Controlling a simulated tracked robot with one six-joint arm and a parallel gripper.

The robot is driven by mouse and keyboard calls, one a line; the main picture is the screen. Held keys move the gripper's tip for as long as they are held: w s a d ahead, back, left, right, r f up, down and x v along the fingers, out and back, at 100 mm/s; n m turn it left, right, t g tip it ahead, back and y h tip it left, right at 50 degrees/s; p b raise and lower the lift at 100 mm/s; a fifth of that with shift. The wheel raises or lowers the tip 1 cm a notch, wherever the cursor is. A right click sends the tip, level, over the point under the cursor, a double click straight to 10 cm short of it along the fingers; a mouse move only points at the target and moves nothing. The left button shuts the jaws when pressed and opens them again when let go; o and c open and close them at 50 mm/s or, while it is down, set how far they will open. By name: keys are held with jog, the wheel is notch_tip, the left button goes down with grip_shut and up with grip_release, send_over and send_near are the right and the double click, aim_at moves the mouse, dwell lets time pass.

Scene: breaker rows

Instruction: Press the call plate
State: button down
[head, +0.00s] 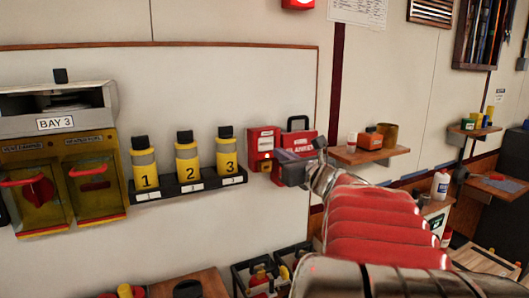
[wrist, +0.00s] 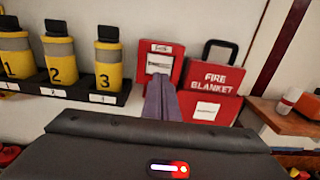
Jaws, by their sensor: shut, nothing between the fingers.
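A small red wall box with a pale square face (head: 262,141) is on the white wall, right of the numbered bottles. It is likely the call plate, but its lettering is too small to read. In the wrist view this box (wrist: 159,63) is straight ahead of the fingertips, and its lower part is hidden behind them. My gripper (head: 281,160) is shut and empty, just below and in front of the box in the head view. In the wrist view my gripper's fingers (wrist: 160,84) point at it. I cannot tell whether they touch it.
A red fire blanket case (wrist: 213,90) with a black handle is close on the right. Yellow bottles numbered 1 to 3 (head: 187,160) stand in a black rack on the left. A wooden shelf (head: 368,155) with small containers is further right.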

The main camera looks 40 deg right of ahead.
jog(key=v, duration=0.7)
jog(key=shift+s, duration=0.35)
jog(key=shift+a, duration=0.15)
